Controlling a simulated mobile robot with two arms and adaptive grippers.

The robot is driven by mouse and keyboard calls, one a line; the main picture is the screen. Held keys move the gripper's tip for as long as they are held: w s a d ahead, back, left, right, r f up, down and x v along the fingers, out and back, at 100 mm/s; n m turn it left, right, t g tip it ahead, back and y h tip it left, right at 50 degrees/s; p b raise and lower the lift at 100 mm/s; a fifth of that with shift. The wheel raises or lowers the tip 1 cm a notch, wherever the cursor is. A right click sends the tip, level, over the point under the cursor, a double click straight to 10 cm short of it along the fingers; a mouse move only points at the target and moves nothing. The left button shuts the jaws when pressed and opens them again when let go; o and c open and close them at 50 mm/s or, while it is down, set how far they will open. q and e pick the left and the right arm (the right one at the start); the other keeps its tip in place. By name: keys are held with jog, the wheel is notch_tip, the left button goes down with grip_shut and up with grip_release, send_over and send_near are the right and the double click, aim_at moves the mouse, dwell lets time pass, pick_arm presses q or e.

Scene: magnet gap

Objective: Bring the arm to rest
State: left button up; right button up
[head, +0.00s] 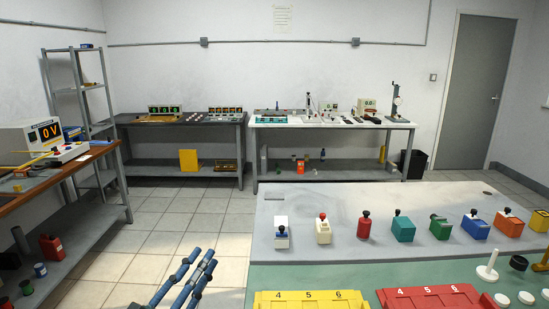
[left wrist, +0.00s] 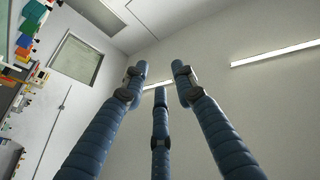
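My left gripper (head: 195,273) shows at the bottom of the head view, left of the near table. Its blue fingers are spread apart with nothing between them. In the left wrist view the fingers of the left gripper (left wrist: 158,85) stand apart and empty against a bare wall and ceiling. My right gripper is in neither view.
A near table (head: 340,205) carries a row of coloured blocks with knobs, a yellow bin (head: 310,301) and a red bin (head: 432,298). A wooden-topped bench (head: 60,175) stands at the left. Two benches stand along the back wall. The tiled floor (head: 160,235) between is clear.

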pick_arm(q)
jog(key=s+a+f+n+g+y, duration=0.35)
jog(key=a+f+y, duration=0.2)
jog(key=f, duration=0.25)
jog(key=s+a+f+n+g+y, duration=0.2)
jog(key=a+f+n+y, duration=0.35)
jog(key=f, duration=0.25)
jog(key=s+d+f+m+g+h, duration=0.1)
jog(key=s+d+f+g, duration=0.1)
jog(key=s+f+g, duration=0.45)
jog(key=s+d+f+m+g, duration=0.1)
jog(key=s+d+f+m, duration=0.15)
jog(key=s, duration=0.75)
jog(key=s+d+f+m+g+h, duration=0.1)
jog(key=s+f+g, duration=0.2)
jog(key=s+f, duration=0.4)
notch_tip(320, 180, down, 23)
jog(key=s+g, duration=0.1)
jog(key=s, duration=0.1)
jog(key=s+a+f+g, duration=0.1)
jog(key=s+a+f, duration=0.1)
jog(key=s+f, duration=1.6)
jog(key=shift+a+f+g+y, duration=0.15)
jog(key=shift+a+g+y, duration=0.15)
jog(key=shift+a+g, duration=0.1)
